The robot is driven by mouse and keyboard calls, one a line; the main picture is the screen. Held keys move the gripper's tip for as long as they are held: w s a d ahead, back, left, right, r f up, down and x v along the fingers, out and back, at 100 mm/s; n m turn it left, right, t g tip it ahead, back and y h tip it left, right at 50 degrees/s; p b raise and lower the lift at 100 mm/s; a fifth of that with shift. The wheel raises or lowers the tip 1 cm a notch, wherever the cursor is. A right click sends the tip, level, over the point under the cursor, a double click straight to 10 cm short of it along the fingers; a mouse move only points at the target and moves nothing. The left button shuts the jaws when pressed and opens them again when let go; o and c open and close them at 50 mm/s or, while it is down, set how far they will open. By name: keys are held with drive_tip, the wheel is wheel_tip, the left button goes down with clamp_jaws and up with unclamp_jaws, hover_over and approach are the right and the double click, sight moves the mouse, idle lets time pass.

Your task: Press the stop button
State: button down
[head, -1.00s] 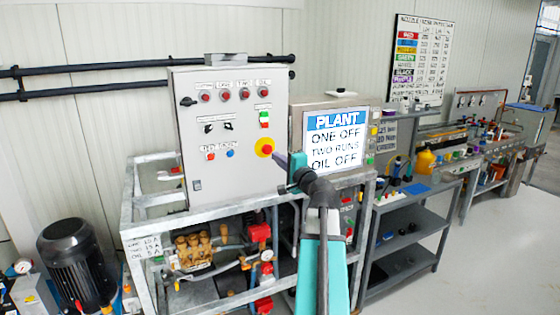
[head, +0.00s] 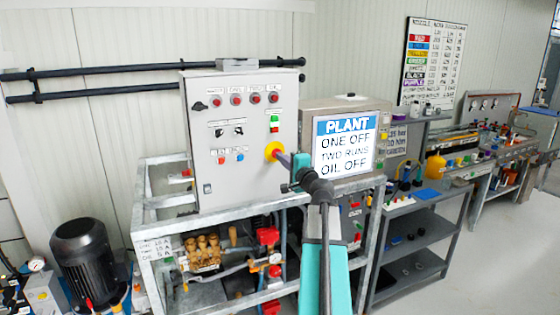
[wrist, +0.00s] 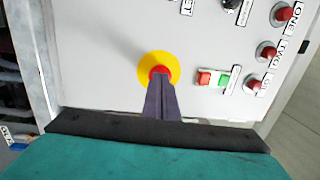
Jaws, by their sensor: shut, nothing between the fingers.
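A red mushroom button on a yellow disc (head: 270,150) sits on the right part of the grey control cabinet's front (head: 240,185). In the wrist view the yellow disc (wrist: 146,66) is face-on, with the red button (wrist: 159,69) at its centre. My gripper (head: 280,154) is shut and empty. Its dark fingertips (wrist: 161,78) overlap the lower part of the red button in the wrist view and hide some of it. They are at or very near the button; I cannot tell whether they touch or whether it is pushed in.
A green and red push-button pair (head: 274,123) sits just above the disc. Red lamps (head: 236,99) line the cabinet top. A PLANT sign (head: 346,140) stands close to the right of my gripper. A metal frame (head: 150,228) carries the cabinet.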

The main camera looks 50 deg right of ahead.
drive_tip(key=shift+w+d+r+b, duration=0.25)
drive_tip(key=shift+w+r+b, duration=0.3)
drive_tip(key=shift+w, duration=0.05)
drive_tip(key=shift+r, duration=0.1)
drive_tip(key=shift+a, duration=0.1)
drive_tip(key=f+b+v, duration=0.1)
drive_tip(key=b+v, duration=0.3)
drive_tip(key=v, duration=1)
drive_tip(key=shift+s+f, duration=0.2)
drive_tip(key=shift+s, duration=0.15)
drive_tip(key=shift+w+a, duration=0.1)
